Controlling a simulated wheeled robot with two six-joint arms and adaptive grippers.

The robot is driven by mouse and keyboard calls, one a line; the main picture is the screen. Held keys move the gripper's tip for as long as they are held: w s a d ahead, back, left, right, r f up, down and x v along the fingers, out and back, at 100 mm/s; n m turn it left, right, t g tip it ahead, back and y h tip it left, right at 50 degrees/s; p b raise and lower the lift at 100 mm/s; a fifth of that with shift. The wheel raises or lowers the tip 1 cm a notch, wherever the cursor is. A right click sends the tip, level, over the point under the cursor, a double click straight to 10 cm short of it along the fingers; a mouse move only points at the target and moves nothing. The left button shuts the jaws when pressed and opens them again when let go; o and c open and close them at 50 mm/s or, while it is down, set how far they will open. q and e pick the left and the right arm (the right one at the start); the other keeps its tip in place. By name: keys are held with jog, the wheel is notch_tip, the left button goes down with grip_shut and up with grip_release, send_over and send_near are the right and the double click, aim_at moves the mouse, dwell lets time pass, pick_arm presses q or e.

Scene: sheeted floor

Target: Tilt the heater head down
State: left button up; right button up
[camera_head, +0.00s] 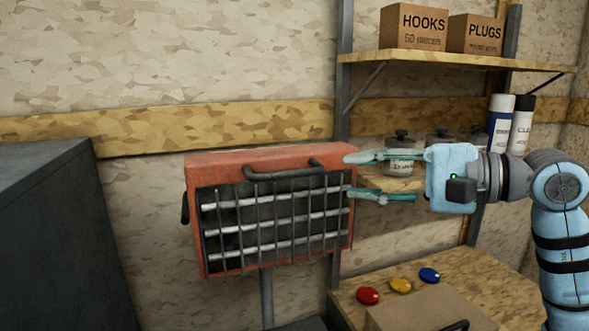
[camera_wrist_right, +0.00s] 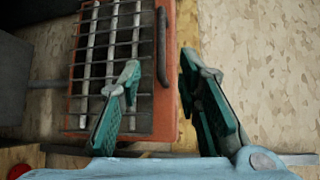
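The heater head (camera_head: 275,220) is a red-orange box with a dark grille and pale bars, on a grey post (camera_head: 267,295). A dark handle (camera_head: 284,171) arches along its top edge. My right gripper (camera_head: 362,177) is open at the head's right side, its two fingers apart and pointing left. In the right wrist view the heater head (camera_wrist_right: 120,122) lies ahead, with the handle (camera_wrist_right: 162,47) on its right edge. There one finger of my right gripper (camera_wrist_right: 160,80) overlaps the grille and the other lies beyond the top edge. Whether they touch the head is unclear. My left gripper is not in view.
A dark grey cabinet (camera_head: 60,240) stands at the left. Shelves at the right hold boxes (camera_head: 412,27), jars (camera_head: 400,162) and spray cans (camera_head: 521,125). Below, a wooden bench (camera_head: 480,290) has red, yellow and blue buttons (camera_head: 400,285) and a brown box (camera_head: 425,312).

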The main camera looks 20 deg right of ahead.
aim_at(296, 175)
jog(key=p+x, duration=0.3)
jog(key=x, duration=0.8)
jog(key=shift+a+r, duration=0.15)
jog(key=shift+r, duration=0.05)
jog(key=shift+w+a+f, duration=0.15)
jog(key=shift+w+a, duration=0.05)
jog(key=shift+a, duration=0.1)
grip_shut()
